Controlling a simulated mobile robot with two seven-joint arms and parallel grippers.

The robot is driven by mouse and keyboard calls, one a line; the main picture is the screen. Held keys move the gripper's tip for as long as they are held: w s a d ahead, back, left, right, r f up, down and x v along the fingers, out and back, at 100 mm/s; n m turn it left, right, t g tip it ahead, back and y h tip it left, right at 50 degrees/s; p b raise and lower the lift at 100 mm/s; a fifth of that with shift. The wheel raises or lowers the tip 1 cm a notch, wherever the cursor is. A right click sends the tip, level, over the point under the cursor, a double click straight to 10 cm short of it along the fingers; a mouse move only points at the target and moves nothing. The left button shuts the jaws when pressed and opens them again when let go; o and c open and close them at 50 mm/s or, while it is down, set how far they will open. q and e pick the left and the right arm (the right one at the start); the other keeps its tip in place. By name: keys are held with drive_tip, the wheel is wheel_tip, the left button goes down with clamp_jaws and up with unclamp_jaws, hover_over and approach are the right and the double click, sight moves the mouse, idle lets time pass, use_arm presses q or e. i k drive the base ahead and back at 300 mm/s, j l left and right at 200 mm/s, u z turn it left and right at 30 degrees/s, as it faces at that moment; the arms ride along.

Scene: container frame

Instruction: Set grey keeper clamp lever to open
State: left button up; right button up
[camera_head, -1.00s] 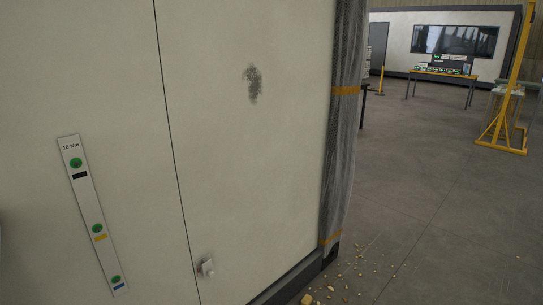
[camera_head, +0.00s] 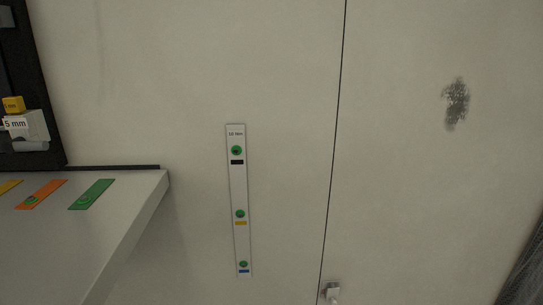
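No part clearly recognisable as the grey keeper clamp lever shows in the head view. A small light-grey fitting (camera_head: 332,291) sits at the bottom edge, beside the dark vertical seam of the pale wall panel (camera_head: 290,60). It is partly cut off, and I cannot tell whether it is a clamp lever or what position it is in. Neither of my grippers is in view.
A white label strip (camera_head: 238,190) with green dots is on the panel. At left, a pale shelf (camera_head: 110,235) juts out, with green (camera_head: 92,194) and orange (camera_head: 42,193) tags. A block marked "5 mm" (camera_head: 28,127) is above it. A dark smudge (camera_head: 456,103) marks the panel.

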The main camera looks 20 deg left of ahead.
sight(18, 144)
drive_tip(key=i+l+u, duration=0.1)
drive_tip(key=u, duration=0.4)
drive_tip(key=i+l+u, duration=0.1)
drive_tip(key=l+u, duration=0.15)
drive_tip(key=u, duration=0.25)
drive_tip(key=l+u, duration=0.15)
drive_tip(key=u, duration=0.35)
drive_tip(key=i+l+u, duration=0.1)
drive_tip(key=l+u, duration=0.65)
drive_tip(key=u, duration=0.2)
